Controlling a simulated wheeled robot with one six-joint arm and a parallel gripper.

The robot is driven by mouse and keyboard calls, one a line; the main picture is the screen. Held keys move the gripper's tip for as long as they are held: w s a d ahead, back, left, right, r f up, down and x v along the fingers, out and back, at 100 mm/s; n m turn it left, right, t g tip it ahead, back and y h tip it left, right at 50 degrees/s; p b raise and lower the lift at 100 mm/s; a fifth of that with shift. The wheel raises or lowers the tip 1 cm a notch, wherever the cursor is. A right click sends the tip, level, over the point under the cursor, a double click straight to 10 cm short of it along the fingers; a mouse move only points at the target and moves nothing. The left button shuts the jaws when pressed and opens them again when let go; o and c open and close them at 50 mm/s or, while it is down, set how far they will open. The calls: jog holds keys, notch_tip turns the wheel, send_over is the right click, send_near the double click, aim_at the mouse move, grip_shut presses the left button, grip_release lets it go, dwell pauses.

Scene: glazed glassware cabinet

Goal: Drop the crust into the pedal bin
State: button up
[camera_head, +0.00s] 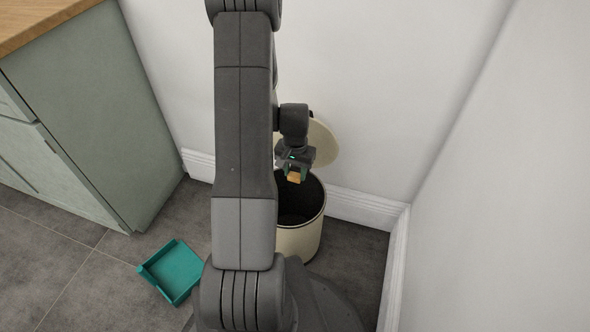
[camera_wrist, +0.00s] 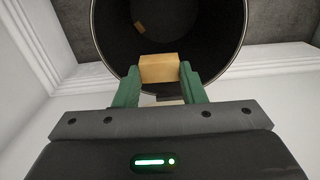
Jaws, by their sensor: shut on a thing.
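The crust (camera_head: 295,177) is a small tan block held between my gripper's fingertips. My gripper (camera_head: 294,172) is shut on it, over the open mouth of the pedal bin. In the wrist view the crust (camera_wrist: 160,68) sits between the two green fingers of my gripper (camera_wrist: 160,72). The pedal bin (camera_head: 301,240) is cream with a dark inside, and its lid (camera_head: 324,143) stands raised against the wall side. The bin's dark opening (camera_wrist: 205,40) lies beyond the crust in the wrist view. My arm hides the bin's left part.
A small brown piece (camera_wrist: 139,27) shows inside the bin. A teal dustpan-like tray (camera_head: 174,270) lies on the grey tiled floor to the left. A green cabinet (camera_head: 95,110) with a wooden top stands at the left. White walls with skirting close in behind and right of the bin.

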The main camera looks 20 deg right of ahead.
aim_at(295, 174)
jog(key=shift+f+b, duration=0.7)
jog(key=shift+f, duration=0.75)
jog(key=o, duration=1)
notch_tip(295, 174, up, 14)
jog(key=p, duration=0.4)
jog(key=shift+p, duration=0.4)
jog(key=shift+f, duration=0.2)
